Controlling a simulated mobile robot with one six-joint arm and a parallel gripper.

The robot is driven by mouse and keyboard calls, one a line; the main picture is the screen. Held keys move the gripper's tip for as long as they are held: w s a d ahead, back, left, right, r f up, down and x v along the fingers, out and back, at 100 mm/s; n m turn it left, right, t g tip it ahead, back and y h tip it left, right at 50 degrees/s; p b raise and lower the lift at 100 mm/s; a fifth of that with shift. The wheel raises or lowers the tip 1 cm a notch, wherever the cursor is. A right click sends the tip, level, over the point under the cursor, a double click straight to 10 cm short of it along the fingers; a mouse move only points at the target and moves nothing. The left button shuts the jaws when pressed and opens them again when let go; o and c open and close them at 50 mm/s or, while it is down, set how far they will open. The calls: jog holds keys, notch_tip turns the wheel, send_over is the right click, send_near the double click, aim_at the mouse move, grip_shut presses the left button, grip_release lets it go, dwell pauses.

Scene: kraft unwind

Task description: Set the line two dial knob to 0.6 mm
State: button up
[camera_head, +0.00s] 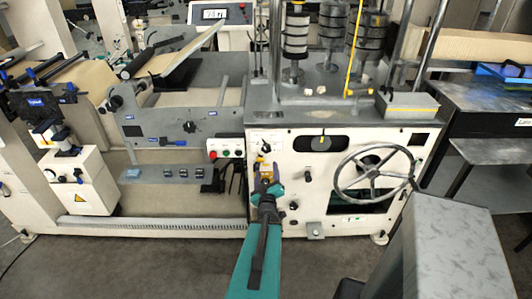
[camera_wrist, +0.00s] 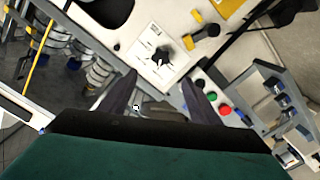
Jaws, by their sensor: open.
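A black pointer knob (camera_wrist: 162,57) sits on a white plate with a printed scale in the wrist view. Its print is too small to read, so I cannot tell the setting or whether it is marked line two. The plate (camera_head: 266,137) also shows on the cream machine front in the head view, just above my gripper. My gripper (camera_wrist: 160,80) is open and empty, with its fingertips apart and the knob beyond them. In the head view my gripper (camera_head: 265,176) is in front of the panel and hides part of it.
A yellow-and-black part (camera_wrist: 206,33) is near the plate. Red and green buttons (camera_head: 225,153) are to the left of the plate. A large handwheel (camera_head: 373,172) and small black knobs (camera_head: 308,176) are to the right. Grey floor (camera_head: 150,262) lies open in front.

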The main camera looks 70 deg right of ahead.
aim_at(266, 149)
jog(key=shift+d+f+b, duration=0.15)
jog(key=shift+b, duration=0.15)
jog(key=b+x, duration=0.3)
jog(key=b, duration=0.1)
jog(key=shift+b, duration=0.4)
jog(key=b+x, duration=0.2)
jog(key=b, duration=0.2)
jog(key=shift+w+b, duration=0.1)
jog(key=shift+b, duration=0.3)
jog(key=shift+b, duration=0.3)
jog(key=b+x, duration=0.4)
jog(key=b, duration=0.1)
jog(key=shift+x, duration=2.15)
jog(key=shift+w, duration=0.1)
